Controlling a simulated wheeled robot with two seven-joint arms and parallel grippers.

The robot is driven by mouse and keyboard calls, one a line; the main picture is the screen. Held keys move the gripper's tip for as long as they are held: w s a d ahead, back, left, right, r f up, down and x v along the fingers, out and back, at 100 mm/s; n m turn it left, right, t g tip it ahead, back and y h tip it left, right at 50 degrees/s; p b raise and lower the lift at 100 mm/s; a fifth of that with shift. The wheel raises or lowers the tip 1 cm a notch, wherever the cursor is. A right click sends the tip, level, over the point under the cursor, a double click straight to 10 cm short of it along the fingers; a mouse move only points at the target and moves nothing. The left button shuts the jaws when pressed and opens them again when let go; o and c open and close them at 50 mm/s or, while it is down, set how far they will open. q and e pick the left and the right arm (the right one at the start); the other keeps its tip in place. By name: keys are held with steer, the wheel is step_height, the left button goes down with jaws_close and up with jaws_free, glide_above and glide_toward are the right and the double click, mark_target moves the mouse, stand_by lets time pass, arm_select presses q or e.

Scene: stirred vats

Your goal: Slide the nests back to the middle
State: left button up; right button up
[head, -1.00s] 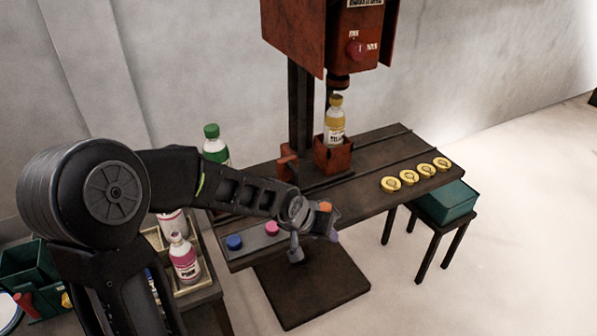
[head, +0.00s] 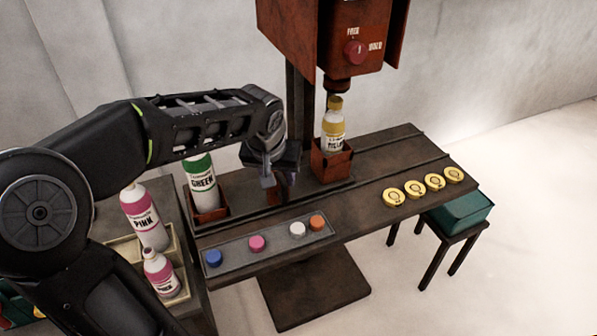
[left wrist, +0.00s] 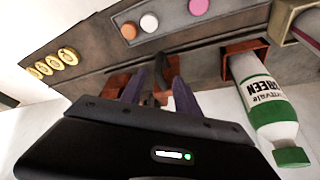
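The left nest (head: 208,212) holds a green-capped bottle (head: 202,180). The right nest (head: 331,163) holds a yellow bottle (head: 333,130) upright under the machine's spindle. My left gripper (head: 280,187) is low over the rail between the two nests, pointing down. In the left wrist view its fingers (left wrist: 158,84) stand apart, with a dark reddish upright piece (left wrist: 151,92) showing between them; contact cannot be told. The green bottle's nest (left wrist: 243,50) lies to the right there. My right gripper is not in view.
A grey strip (head: 275,248) in front carries blue, pink, white and orange caps. Several yellow discs (head: 434,182) lie at the table's right end. A red machine head (head: 350,45) hangs above.

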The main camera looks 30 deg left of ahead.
mark_target(284, 185)
arm_select(q)
steer(key=shift+w+f, duration=0.2)
steer(key=shift+w, duration=0.15)
steer(key=x, duration=0.7)
steer(key=shift+w+f+p, duration=0.1)
steer(key=shift+p, duration=0.2)
steer(key=shift+c, duration=0.4)
jaws_close()
steer(key=shift+d, duration=0.1)
stand_by(0.8)
